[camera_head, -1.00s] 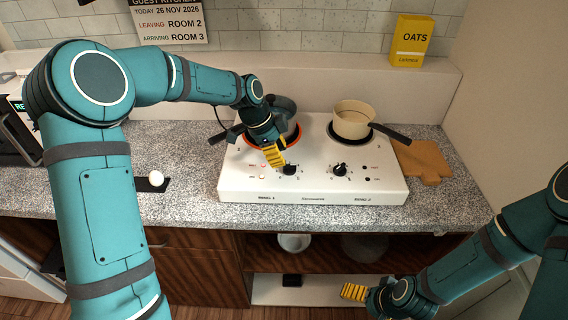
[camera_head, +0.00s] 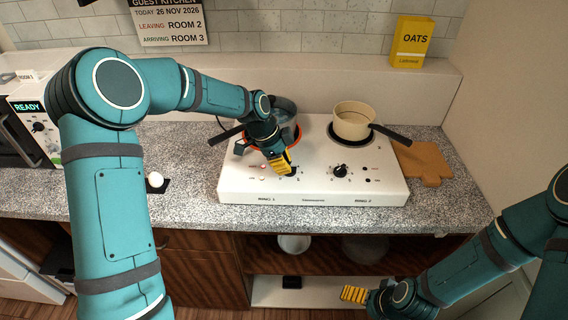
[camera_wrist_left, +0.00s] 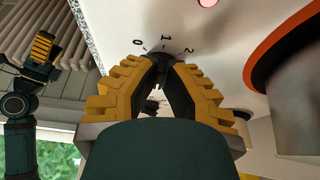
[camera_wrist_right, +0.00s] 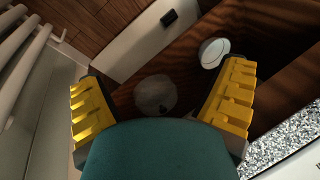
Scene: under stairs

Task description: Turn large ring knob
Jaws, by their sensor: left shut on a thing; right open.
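The white hob (camera_head: 310,188) has two dark knobs on its front. The left knob, labelled RING 1, is mostly hidden in the head view; the left wrist view shows this dark knob (camera_wrist_left: 166,58) beside the marks 0, 1 and 2. My left gripper (camera_head: 289,168) is shut on it, with its yellow fingers (camera_wrist_left: 160,75) on either side. The left ring (camera_head: 297,137) glows orange under a dark pot (camera_head: 284,108). The right knob (camera_head: 340,170), labelled RING 2, stands free. My right gripper (camera_head: 352,293) is open and empty, low in front of the cabinet.
A cream pan (camera_head: 353,120) sits on the dark right ring, its handle pointing right. A wooden board (camera_head: 424,161) lies right of the hob. An oats box (camera_head: 411,42) stands on the back ledge. Open shelves below hold bowls (camera_head: 293,244).

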